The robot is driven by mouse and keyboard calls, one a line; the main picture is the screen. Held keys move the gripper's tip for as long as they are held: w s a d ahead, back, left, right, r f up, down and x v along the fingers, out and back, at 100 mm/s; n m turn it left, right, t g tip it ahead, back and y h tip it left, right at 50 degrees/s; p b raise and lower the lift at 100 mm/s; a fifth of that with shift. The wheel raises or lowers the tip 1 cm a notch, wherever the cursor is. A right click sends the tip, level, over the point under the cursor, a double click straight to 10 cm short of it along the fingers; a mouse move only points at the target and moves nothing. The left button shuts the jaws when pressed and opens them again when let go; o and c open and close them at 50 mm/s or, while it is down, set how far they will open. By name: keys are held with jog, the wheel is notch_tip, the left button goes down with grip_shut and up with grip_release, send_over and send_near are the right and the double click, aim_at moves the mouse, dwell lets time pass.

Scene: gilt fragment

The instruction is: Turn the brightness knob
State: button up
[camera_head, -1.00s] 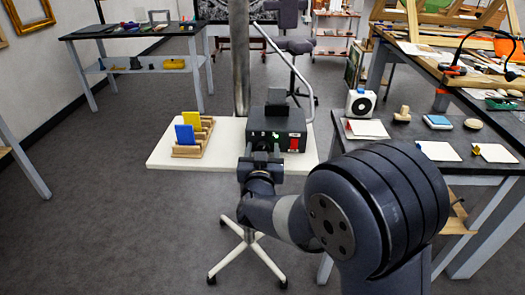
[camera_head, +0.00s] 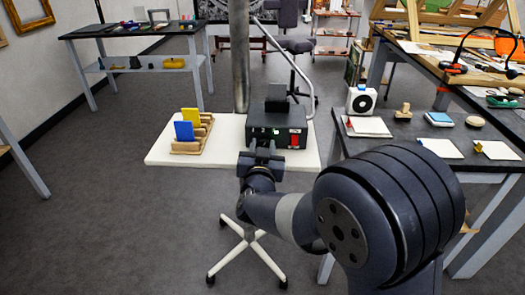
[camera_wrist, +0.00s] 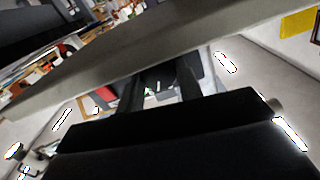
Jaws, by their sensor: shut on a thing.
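A black control box (camera_head: 277,118) stands on a small white stand table (camera_head: 220,150) in the head view. Its front carries a red switch (camera_head: 295,141) and a small green light (camera_head: 276,132). My gripper (camera_head: 264,146) is at the left part of the box's front, shut on the knob there. The knob is mostly hidden by the fingers in the head view. In the wrist view, the two dark fingers flank a small dark part with a pale mark, too dim to make out clearly. The knob's exact angle cannot be read.
A wooden rack (camera_head: 195,135) with blue and yellow cards stands left of the box. A metal pole (camera_head: 239,60) rises behind the table. A workbench with a white fan box (camera_head: 361,100) and papers stands at the right. The floor at left is clear.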

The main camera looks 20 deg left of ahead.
jog(key=m+b, duration=0.3)
jog(key=shift+f, duration=0.2)
jog(key=shift+d+r+m+b, duration=0.1)
jog(key=shift+m+b, duration=0.6)
jog(key=shift+m, duration=0.1)
jog(key=o, duration=0.9)
jog(key=shift+o, duration=0.2)
jog(key=v, duration=1)
jog(key=shift+s, duration=0.35)
